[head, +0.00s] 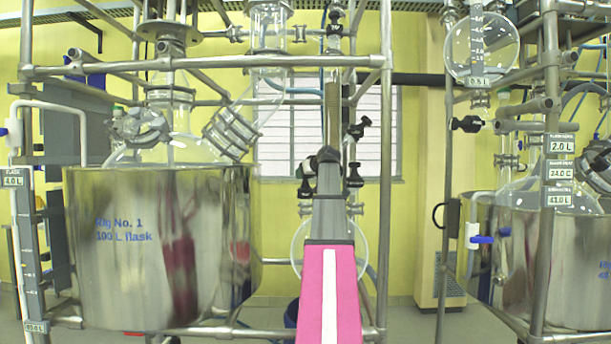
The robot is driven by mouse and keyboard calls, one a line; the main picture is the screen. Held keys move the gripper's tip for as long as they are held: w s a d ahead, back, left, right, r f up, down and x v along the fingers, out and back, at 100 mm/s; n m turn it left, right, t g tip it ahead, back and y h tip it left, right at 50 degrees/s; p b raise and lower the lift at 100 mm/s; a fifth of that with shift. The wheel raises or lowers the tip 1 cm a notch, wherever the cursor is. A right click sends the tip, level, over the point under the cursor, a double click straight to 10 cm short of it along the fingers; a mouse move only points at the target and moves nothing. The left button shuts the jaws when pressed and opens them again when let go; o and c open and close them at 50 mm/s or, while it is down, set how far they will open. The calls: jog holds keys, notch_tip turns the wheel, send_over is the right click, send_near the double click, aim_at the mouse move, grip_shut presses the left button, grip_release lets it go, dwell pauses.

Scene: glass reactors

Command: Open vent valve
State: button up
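My arm, pink with a white stripe, reaches forward from the bottom centre in the head view. My gripper (327,158) is at its far end, in front of the glassware column between the two rigs. Its fingertips are too small and overlapped to tell whether they are open or shut. Black valve knobs sit close around it: one at the upper right (357,130), one at the right (354,176). Another black-knobbed valve (335,15) is high above. I cannot tell which valve is the vent valve, or whether my gripper touches any.
A steel vessel (110,280) marked "Rig No. 1 100 L flask" stands at left, another vessel (585,275) at right with a blue-handled valve (482,239). Steel frame posts (386,200) and rails surround the arm. A round glass vessel is partly hidden behind the arm.

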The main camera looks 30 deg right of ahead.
jog(key=shift+n+g+y, duration=0.3)
jog(key=shift+n+y, duration=1.2)
jog(key=shift+y, duration=0.3)
jog(key=o, duration=0.9)
jog(key=shift+f, duration=0.1)
jog(key=v, duration=1.1)
jog(key=shift+w, duration=0.1)
